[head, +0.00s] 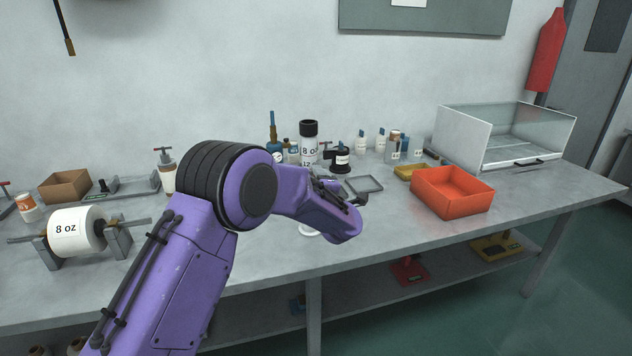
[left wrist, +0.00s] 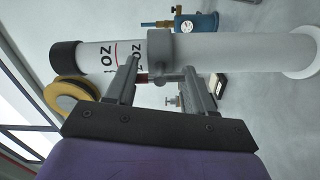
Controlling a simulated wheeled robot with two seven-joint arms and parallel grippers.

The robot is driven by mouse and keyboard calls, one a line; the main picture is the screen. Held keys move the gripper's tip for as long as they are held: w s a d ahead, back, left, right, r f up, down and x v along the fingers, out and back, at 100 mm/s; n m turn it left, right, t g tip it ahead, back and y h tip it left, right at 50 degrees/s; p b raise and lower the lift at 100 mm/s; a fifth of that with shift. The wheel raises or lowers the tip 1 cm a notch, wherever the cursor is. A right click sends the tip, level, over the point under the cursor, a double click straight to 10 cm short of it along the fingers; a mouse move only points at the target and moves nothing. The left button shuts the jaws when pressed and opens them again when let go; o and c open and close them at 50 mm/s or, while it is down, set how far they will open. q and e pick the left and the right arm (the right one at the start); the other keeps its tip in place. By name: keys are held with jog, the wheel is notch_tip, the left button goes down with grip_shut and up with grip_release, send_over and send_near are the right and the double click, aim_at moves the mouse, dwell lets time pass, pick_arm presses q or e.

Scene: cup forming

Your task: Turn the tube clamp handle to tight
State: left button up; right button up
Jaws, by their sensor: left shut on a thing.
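A white upright tube with a black cap and "8 oz" lettering stands on the bench in the head view (head: 309,150). My purple left arm hides its lower part. In the left wrist view the tube (left wrist: 235,50) lies across the picture, with a grey clamp collar (left wrist: 160,48) around it. My left gripper (left wrist: 166,78) is at the collar, its two fingers reaching to the near side. It is shut on a part there, seemingly the clamp handle, mostly hidden between the fingers. Whether the handle is at tight cannot be told. My right gripper is not in view.
An orange bin (head: 452,193) and a clear glass-sided box (head: 500,140) stand right of the tube. A roll marked "8 oz" (head: 77,230) sits on a stand at left. The bench front right is clear.

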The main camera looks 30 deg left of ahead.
pick_arm(q)
jog(key=o, duration=0.7)
jog(key=shift+f, duration=0.25)
jog(key=shift+o, duration=0.5)
jog(key=shift+w+a, duration=0.1)
jog(key=shift+a, duration=0.05)
jog(key=shift+s+d, duration=0.2)
jog(key=shift+d, duration=0.1)
jog(key=b+v, duration=0.3)
jog(key=v, duration=0.7)
